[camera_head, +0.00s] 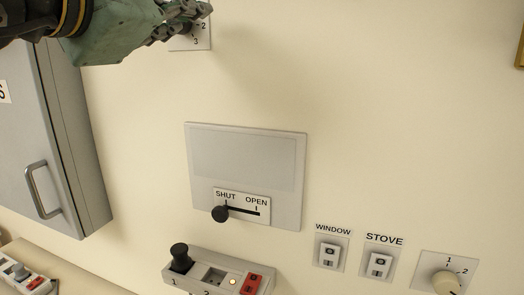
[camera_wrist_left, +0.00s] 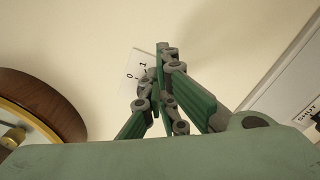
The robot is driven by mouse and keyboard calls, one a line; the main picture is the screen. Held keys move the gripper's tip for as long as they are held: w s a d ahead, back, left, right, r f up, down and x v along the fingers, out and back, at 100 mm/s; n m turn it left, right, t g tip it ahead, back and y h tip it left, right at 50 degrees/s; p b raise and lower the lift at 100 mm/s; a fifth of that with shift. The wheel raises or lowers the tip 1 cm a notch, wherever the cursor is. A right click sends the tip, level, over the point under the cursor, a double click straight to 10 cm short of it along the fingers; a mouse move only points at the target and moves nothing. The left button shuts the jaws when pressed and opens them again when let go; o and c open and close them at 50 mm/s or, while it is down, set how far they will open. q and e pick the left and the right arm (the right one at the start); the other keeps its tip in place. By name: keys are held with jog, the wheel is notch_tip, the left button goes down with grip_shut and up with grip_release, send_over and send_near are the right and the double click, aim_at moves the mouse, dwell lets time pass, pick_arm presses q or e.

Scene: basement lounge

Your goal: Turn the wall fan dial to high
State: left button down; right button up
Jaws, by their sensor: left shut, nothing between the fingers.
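A white dial plate (camera_head: 203,42) sits on the wall at the top of the head view, with the numbers 2 and 3 showing. In the left wrist view the plate (camera_wrist_left: 130,70) shows 0 and 1. Its knob is mostly hidden behind my left gripper (camera_head: 198,10), whose fingers are shut with nothing between them. The fingertips (camera_wrist_left: 165,50) are over the plate; I cannot tell if they touch the knob. Another dial, with a cream knob (camera_head: 446,283) and numbers 1 and 2, is at the lower right. No fan label is readable. My right gripper is not in view.
A grey cabinet (camera_head: 60,130) with a handle juts out at the left. A panel (camera_head: 245,155) with a SHUT/OPEN slider is below the gripper. WINDOW (camera_head: 330,254) and STOVE (camera_head: 379,264) switches and a switch strip (camera_head: 215,277) are lower. A round brown object (camera_wrist_left: 40,105) is beside the gripper.

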pick_arm(q)
jog(key=b+v, duration=0.1)
jog(key=v, duration=0.3)
jog(key=shift+a, duration=0.1)
jog(key=w+m+p, duration=0.1)
jog(key=m, duration=0.3)
jog(key=w+d+m+p, duration=0.1)
jog(key=w+m, duration=0.1)
jog(key=m, duration=0.2)
jog(key=w+m+p, duration=0.2)
jog(key=m, duration=0.2)
jog(key=shift+w+d+f, duration=0.15)
jog(key=shift+d+f, duration=0.05)
jog(key=shift+r, duration=0.15)
jog(key=shift+a, duration=0.1)
dwell(0.4)
